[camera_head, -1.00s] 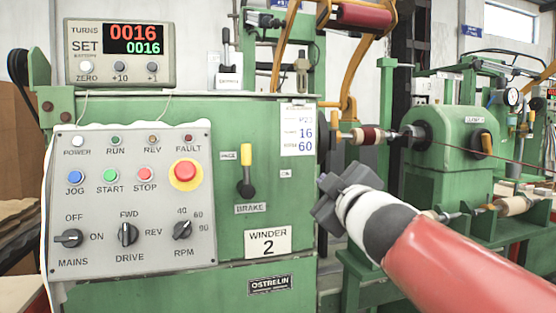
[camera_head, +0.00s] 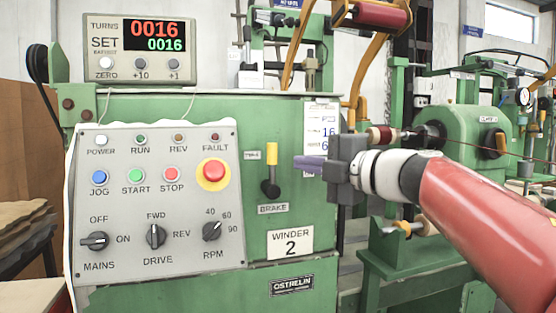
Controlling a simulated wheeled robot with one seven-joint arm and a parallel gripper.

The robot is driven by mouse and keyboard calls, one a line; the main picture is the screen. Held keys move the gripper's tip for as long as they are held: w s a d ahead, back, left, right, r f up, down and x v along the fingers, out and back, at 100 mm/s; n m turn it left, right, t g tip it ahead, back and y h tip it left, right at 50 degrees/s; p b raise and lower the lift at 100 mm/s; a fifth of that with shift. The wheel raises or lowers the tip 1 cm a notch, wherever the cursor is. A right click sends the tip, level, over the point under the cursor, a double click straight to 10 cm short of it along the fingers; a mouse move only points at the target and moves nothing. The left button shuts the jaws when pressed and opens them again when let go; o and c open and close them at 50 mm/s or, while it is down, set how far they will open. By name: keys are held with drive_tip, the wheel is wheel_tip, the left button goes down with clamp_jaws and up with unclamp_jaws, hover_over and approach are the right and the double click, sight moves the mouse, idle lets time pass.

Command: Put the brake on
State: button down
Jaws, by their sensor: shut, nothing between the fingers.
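The brake lever (camera_head: 271,168) has a yellow grip pointing up and a dark pivot below it, on the front of the green winder cabinet. A label reading BRAKE (camera_head: 273,208) sits under it. A small label (camera_head: 252,155) is left of the grip, too small to read surely. My gripper (camera_head: 300,163) is shut and empty, its fingers pointing left at the lever. The fingertips appear just right of the lever; I cannot tell the depth gap. My gripper hides any label to the right of the lever.
Left of the lever is a control panel (camera_head: 155,255) with knobs, coloured buttons and a red emergency stop (camera_head: 213,173). A turns counter (camera_head: 140,50) reads 0016 over 0016 on top. A paper card (camera_head: 320,112) hangs above my gripper. A spindle with a coil (camera_head: 382,138) stands behind.

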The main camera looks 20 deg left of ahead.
sight(273, 156)
drive_tip(key=p+x, duration=0.1)
drive_tip(key=x, duration=0.8)
drive_tip(key=shift+w+a, duration=0.2)
drive_tip(key=shift+a, duration=0.2)
drive_tip(key=shift+w+d+m+y, duration=0.25)
drive_tip(key=shift+d+m+y, duration=0.2)
drive_tip(key=shift+m, duration=0.15)
drive_tip(key=shift+w+d+m+t, duration=0.3)
drive_tip(key=shift+d+m+t, duration=0.2)
drive_tip(key=shift+m, duration=0.2)
drive_tip(key=w+d+f+m+t+b, duration=0.2)
drive_tip(key=d+m+t+b, duration=0.2)
drive_tip(key=m, duration=0.6)
drive_tip(key=shift+w+d+f+t+y+b, duration=0.25)
drive_tip(key=shift+w+f+t+y+b, duration=0.2)
drive_tip(key=shift+t+b, duration=0.3)
drive_tip(key=shift+f, duration=0.1)
